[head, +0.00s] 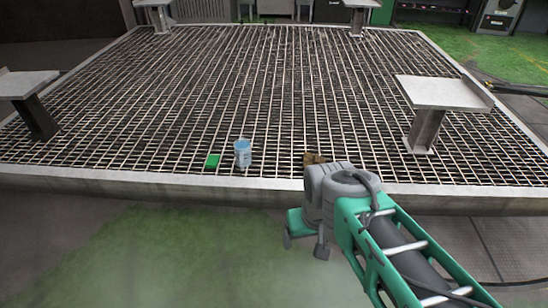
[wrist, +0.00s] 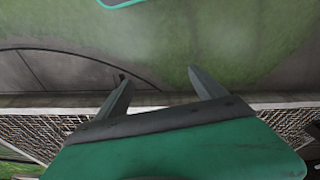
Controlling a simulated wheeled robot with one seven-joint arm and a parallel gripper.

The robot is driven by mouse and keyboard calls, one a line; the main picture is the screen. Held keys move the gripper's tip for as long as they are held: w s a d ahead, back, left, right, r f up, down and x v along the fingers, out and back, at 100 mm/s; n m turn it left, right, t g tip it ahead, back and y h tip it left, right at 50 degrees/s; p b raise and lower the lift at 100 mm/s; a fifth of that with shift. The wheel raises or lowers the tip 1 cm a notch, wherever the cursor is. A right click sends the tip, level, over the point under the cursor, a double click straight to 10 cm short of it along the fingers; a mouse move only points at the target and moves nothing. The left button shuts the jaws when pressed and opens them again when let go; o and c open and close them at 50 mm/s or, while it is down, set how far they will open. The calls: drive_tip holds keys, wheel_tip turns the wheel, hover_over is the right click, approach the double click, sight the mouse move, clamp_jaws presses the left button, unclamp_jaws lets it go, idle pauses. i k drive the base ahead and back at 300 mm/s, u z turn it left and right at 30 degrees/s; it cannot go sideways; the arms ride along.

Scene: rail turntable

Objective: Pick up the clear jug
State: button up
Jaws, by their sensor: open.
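The clear jug (head: 242,155) stands upright on the grating near its front edge in the head view, with a bluish top. My gripper (head: 304,246) is in front of the grating edge, lower and to the right of the jug, with nothing between its fingers. In the wrist view the two fingers of my gripper (wrist: 158,75) are spread apart over green-stained floor. The jug does not show in the wrist view.
A small green block (head: 212,161) sits just left of the jug. A brown object (head: 313,158) lies to its right, partly near my arm. The wide grating (head: 250,80) is raised with a pale rim; a grey stand (head: 440,93) rises at right and another (head: 28,86) at left.

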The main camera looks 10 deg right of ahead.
sight(243, 157)
drive_tip(key=z, duration=1.25)
drive_tip(key=i, duration=1.35)
drive_tip(key=u, duration=3.2)
drive_tip(key=i, duration=0.5)
drive_tip(key=z, duration=0.05)
